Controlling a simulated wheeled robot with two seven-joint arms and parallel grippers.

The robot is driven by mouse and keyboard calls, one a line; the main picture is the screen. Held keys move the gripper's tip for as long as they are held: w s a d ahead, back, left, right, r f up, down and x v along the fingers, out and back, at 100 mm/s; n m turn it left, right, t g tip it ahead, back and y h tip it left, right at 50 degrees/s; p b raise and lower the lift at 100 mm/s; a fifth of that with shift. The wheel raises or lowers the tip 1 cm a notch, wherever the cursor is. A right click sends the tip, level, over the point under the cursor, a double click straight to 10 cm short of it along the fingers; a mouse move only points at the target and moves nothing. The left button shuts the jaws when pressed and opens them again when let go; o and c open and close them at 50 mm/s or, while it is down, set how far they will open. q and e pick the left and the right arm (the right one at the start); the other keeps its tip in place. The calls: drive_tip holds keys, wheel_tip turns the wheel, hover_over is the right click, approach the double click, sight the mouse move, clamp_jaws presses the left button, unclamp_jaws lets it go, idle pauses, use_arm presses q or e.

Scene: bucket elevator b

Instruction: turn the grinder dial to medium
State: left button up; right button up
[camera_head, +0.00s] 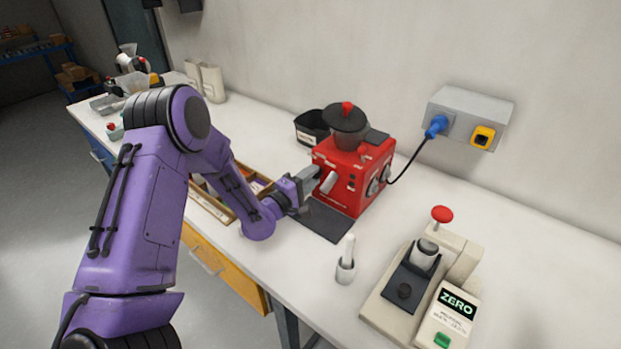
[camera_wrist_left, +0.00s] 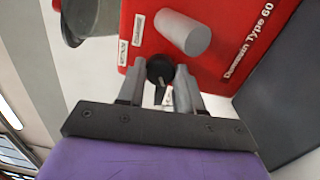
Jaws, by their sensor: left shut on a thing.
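The red grinder (camera_head: 344,180) stands on the white bench, with a dark hopper and a red-knobbed lid on top. In the left wrist view its red front (camera_wrist_left: 245,30) shows a light cylindrical spout and small labels. The black dial (camera_wrist_left: 160,70) sits on that front between my left fingertips. My left gripper (camera_head: 308,182) reaches the grinder's left side; in the left wrist view its fingers (camera_wrist_left: 158,88) are shut on the dial, with a dark pointer showing between them. The dial's setting marks are too small or hidden to read. My right gripper is not in view.
A dark mat (camera_head: 322,217) lies before the grinder. A blue plug and cord run to the wall box (camera_head: 468,112).

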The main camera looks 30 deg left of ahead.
use_arm(q)
drive_tip(key=o, duration=0.8)
drive_tip(key=shift+c, duration=0.2)
drive_tip(key=s+a+b, duration=0.1)
drive_tip(key=s+b, duration=0.2)
drive_tip(key=s, duration=0.7)
drive_tip(key=shift+s+f, duration=0.25)
drive_tip(key=shift+a+r, duration=0.1)
